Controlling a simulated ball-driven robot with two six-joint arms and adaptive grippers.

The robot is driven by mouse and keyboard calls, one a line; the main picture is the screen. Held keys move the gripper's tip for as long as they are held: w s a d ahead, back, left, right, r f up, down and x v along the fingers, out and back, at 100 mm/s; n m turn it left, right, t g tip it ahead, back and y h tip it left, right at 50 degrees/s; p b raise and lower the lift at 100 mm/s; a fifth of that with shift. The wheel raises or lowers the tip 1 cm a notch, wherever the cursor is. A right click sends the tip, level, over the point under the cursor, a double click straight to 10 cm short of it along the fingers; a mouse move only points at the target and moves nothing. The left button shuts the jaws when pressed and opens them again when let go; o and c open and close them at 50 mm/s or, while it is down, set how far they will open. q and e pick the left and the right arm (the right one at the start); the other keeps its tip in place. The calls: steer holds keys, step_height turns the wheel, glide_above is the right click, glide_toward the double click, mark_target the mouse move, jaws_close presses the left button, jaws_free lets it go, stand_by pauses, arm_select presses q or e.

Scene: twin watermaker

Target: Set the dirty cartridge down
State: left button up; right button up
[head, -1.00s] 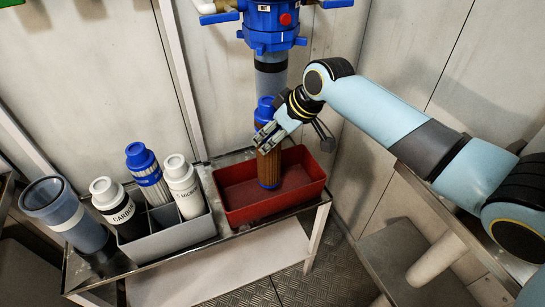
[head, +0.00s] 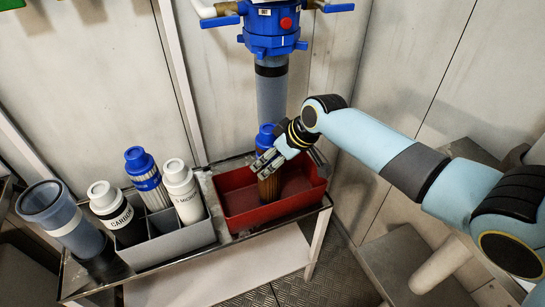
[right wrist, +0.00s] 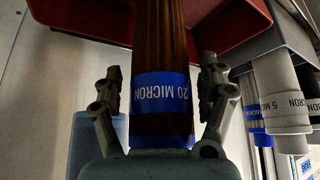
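The dirty cartridge (head: 268,188) is brown with a blue cap and stands about upright in the red tray (head: 232,222), its lower end inside the walls. Whether its foot touches the tray floor is hard to tell. In the right wrist view the cartridge (right wrist: 162,40) has a blue "20 MICRON" band. My right gripper (head: 266,165) is around its upper part. In the right wrist view the two fingers (right wrist: 162,90) stand on either side of it, with a visible gap on each side. My left gripper is not in view.
A grey caddy (head: 172,246) left of the tray holds white-capped and blue-capped cartridges. An open blue-grey housing bowl (head: 68,220) stands at the bench's left end. A blue filter head (head: 271,30) with a grey housing (head: 271,95) hangs above and behind the tray.

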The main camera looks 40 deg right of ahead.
steer(key=p+v, duration=0.2)
steer(key=v, duration=1)
steer(key=s+d+f+m+g+h, duration=0.1)
steer(key=s+d+f+m, duration=0.1)
steer(key=s+f, duration=0.65)
steer(key=s+d+f+m+g+h, duration=0.15)
steer(key=s+f, duration=0.25)
steer(key=f, duration=1)
steer(key=s+a+f+g, duration=0.1)
steer(key=s+f, duration=0.3)
steer(key=s, duration=0.5)
steer(key=s+a+f, duration=0.3)
steer(key=s+f, duration=0.2)
steer(key=s, duration=0.4)
steer(key=s+a+f+g, duration=0.1)
steer(key=s+a+f, duration=0.1)
steer(key=s+f, duration=0.3)
steer(key=s, duration=0.4)
steer(key=shift+a+g, duration=0.2)
steer(key=shift+g, duration=0.15)
steer(key=shift+s+f+n, duration=0.1)
steer(key=shift+n, duration=0.15)
